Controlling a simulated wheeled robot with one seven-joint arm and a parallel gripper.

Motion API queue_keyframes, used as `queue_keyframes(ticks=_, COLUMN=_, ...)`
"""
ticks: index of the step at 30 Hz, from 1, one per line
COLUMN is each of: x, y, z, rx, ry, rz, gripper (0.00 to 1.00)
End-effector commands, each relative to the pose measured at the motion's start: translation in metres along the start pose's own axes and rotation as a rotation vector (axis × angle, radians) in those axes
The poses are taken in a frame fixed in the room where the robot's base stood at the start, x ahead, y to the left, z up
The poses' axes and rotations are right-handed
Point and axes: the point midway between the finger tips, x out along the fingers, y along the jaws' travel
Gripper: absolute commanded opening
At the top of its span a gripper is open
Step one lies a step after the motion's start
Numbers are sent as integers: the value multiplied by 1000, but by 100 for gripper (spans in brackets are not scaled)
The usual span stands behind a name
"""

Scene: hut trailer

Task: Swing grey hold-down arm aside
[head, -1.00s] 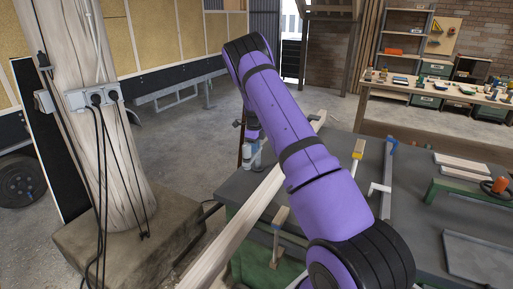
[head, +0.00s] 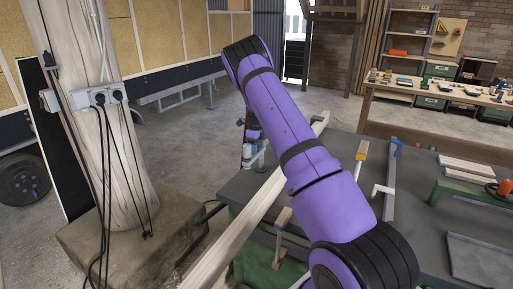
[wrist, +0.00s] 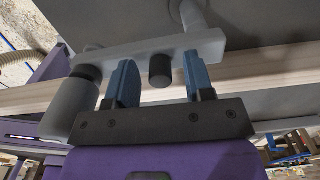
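The grey hold-down arm (wrist: 140,50) is a flat bar crossing the upper part of the wrist view. A thick grey cylinder (wrist: 72,105) hangs at its left end, and a pale post (wrist: 190,14) meets it near the right end. A dark stub (wrist: 159,70) stands under the bar's middle. My gripper (wrist: 158,75) has its two blue fingers apart, one on each side of the stub, with tips near the bar. I cannot tell whether they touch it. In the head view, my gripper end (head: 252,152) is small and partly hidden by my purple arm, beside the bench's far left corner.
A long pale timber (head: 238,222) runs along the left side of the dark bench (head: 425,172). A wooden-handled clamp (head: 361,152), a blue-and-white clamp (head: 391,168) and a green frame (head: 468,193) stand on it. A wooden post (head: 95,120) with cables stands at left. Concrete floor lies beyond.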

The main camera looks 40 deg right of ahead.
Motion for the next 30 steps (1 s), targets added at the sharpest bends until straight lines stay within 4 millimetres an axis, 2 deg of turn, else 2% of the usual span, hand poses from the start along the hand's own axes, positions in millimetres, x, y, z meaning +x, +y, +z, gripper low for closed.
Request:
queue_keyframes(ticks=7, x=0, y=0, z=-1, rx=0, ry=2, rz=1, gripper=48)
queue_keyframes(ticks=11, x=-8, y=0, z=0, rx=-1, ry=1, rz=-1, gripper=48)
queue_keyframes(ticks=24, x=-85, y=0, z=0, rx=-1, ry=-1, rz=-1, gripper=48)
queue_keyframes(ticks=30, x=-104, y=0, z=0, rx=-1, ry=0, rz=0, gripper=48)
